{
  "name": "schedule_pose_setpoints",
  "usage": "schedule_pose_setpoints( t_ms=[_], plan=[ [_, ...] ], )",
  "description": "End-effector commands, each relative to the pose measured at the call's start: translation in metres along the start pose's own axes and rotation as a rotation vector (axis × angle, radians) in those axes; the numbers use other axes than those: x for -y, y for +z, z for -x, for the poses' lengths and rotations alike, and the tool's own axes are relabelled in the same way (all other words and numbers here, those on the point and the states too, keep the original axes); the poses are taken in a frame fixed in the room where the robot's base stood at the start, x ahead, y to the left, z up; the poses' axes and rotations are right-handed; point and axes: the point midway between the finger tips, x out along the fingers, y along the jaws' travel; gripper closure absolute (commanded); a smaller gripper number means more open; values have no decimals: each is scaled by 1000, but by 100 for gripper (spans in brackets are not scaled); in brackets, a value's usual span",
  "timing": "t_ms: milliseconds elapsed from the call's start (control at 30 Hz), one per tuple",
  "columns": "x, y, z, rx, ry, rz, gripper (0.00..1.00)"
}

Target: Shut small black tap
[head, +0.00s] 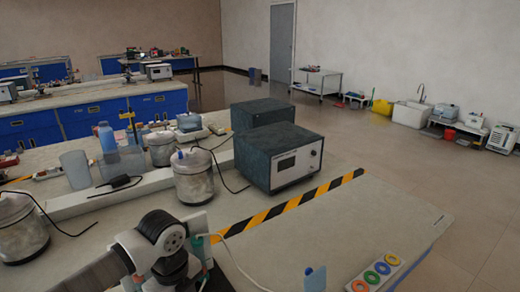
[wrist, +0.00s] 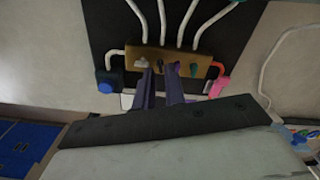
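In the wrist view a brass manifold (wrist: 185,57) is fixed on a black panel, with white hoses running up from it. The small black tap (wrist: 160,63) is near its middle, and its exact handle angle is hard to tell. A grey tap (wrist: 141,62) is left of it and a teal tap (wrist: 194,70) is right. A blue knob (wrist: 105,87) and a pink tap (wrist: 218,86) are at the two ends. My gripper (wrist: 160,75) is open, its two purple fingers apart on either side of the black tap. Contact cannot be told.
In the head view my arm is at the bottom, over the near bench (head: 310,235). Two dark instrument boxes (head: 268,160), metal canisters (head: 193,178) and cables stand behind. A tray of coloured rings (head: 375,274) lies at right. The bench middle is clear.

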Motion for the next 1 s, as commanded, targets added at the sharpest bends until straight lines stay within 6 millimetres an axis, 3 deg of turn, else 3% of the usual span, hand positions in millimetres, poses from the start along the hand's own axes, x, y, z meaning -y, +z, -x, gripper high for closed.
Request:
schedule_pose_setpoints(
  t_ms=[200, 333, 1000],
  plan=[
    [0, 0, 1, 0, 0, 0, 88],
    [0, 0, 1, 0, 0, 0, 100],
    [0, 0, 1, 0, 0, -170, 100]
  ],
)
